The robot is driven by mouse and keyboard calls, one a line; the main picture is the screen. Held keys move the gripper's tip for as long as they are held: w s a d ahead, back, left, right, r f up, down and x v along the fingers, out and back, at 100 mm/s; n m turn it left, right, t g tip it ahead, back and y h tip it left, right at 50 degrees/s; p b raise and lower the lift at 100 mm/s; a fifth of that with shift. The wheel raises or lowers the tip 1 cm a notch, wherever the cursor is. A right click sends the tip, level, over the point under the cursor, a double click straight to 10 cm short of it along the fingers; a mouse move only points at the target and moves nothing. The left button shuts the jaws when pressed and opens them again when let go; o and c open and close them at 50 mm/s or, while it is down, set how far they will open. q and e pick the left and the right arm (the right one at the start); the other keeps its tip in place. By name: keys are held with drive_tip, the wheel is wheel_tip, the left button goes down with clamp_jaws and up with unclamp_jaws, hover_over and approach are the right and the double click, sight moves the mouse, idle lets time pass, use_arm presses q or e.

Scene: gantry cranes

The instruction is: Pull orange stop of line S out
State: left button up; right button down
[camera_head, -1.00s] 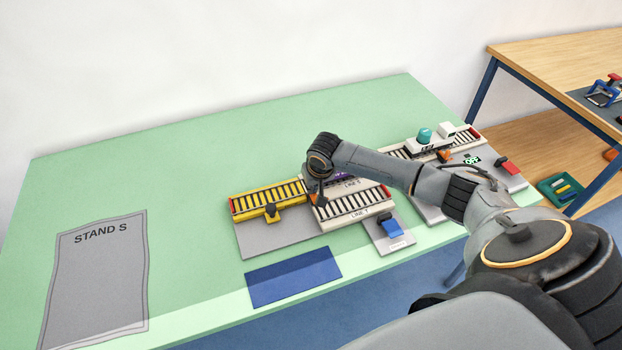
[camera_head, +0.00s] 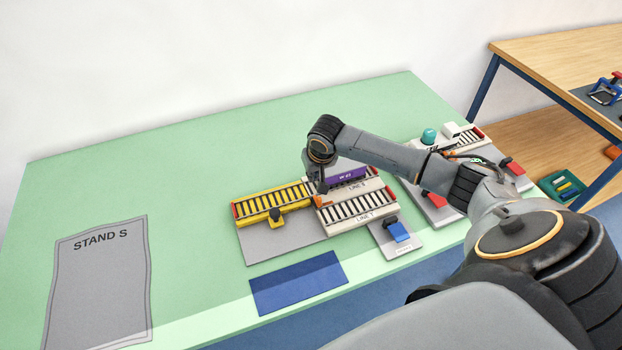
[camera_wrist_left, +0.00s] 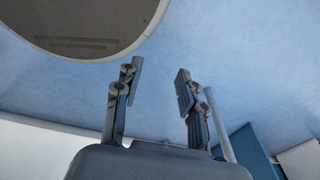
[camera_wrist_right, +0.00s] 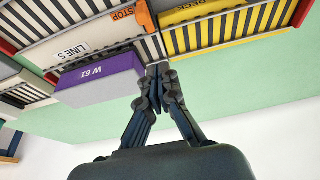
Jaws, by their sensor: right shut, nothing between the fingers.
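The orange stop (camera_wrist_right: 145,15) of line S shows at the top of the right wrist view, beside an orange STOP label (camera_wrist_right: 122,14), at the end of the line S track (camera_wrist_right: 95,35) that meets the yellow deck. My right gripper (camera_wrist_right: 158,70) is shut and empty, with its fingertips near the purple wagon's end and a gap from the stop. My left gripper (camera_wrist_left: 158,82) is open and empty, away from the table.
The yellow track deck (camera_head: 271,202) lies left of line T (camera_head: 358,207). A blue lever (camera_head: 399,231) and blue mat (camera_head: 298,283) are at the front.

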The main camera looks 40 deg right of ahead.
use_arm(q)
drive_tip(key=shift+s+f+b, duration=0.4)
drive_tip(key=shift+s+f, duration=0.1)
drive_tip(key=shift+s, duration=0.05)
use_arm(e)
drive_tip(key=v, duration=0.6)
drive_tip(key=shift+s, duration=0.15)
